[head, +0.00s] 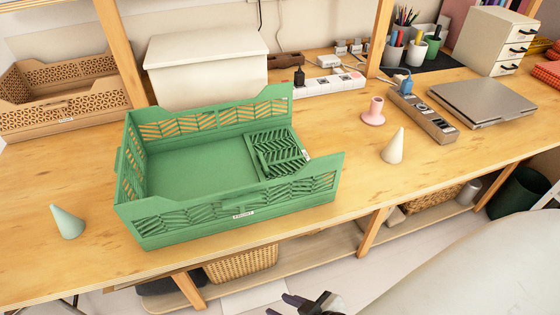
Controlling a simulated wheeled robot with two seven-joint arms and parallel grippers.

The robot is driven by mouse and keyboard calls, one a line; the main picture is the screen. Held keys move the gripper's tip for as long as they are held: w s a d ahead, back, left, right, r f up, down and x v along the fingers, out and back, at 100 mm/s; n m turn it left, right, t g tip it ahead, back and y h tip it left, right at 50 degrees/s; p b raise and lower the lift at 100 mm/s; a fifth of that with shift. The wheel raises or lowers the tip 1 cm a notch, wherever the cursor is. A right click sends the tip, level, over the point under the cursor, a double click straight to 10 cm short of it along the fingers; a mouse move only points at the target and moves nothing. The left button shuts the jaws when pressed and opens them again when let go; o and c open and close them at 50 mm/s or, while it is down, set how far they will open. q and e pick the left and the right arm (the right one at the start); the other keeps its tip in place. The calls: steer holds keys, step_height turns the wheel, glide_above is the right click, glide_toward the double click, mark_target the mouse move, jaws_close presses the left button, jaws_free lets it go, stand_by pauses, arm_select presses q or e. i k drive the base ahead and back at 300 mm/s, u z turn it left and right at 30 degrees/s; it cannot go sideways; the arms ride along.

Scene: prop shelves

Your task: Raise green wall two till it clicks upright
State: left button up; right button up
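A green crate (190,177) stands on the wooden table, left of the middle. Its long back and front walls and its short left wall stand upright. The short right wall, a slatted green panel (277,154), is folded down inside the right end, so that end is open. I cannot read which wall carries the number two. My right gripper (307,303) is at the bottom edge of the head view, in front of the table and well apart from the crate. Its dark fingertips look spread with nothing between them. My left gripper is not in view.
A white lidded bin (205,70) stands behind the crate, with a shelf post (118,45) beside it. A pale green cone (67,222) is at left. A cream cone (394,147), pink stand (374,112) and power strip (424,118) are at right.

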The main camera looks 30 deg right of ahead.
mark_target(303, 156)
steer(key=k, duration=0.95)
steer(key=z, duration=0.9)
steer(key=i, duration=0.9)
steer(key=u, duration=0.4)
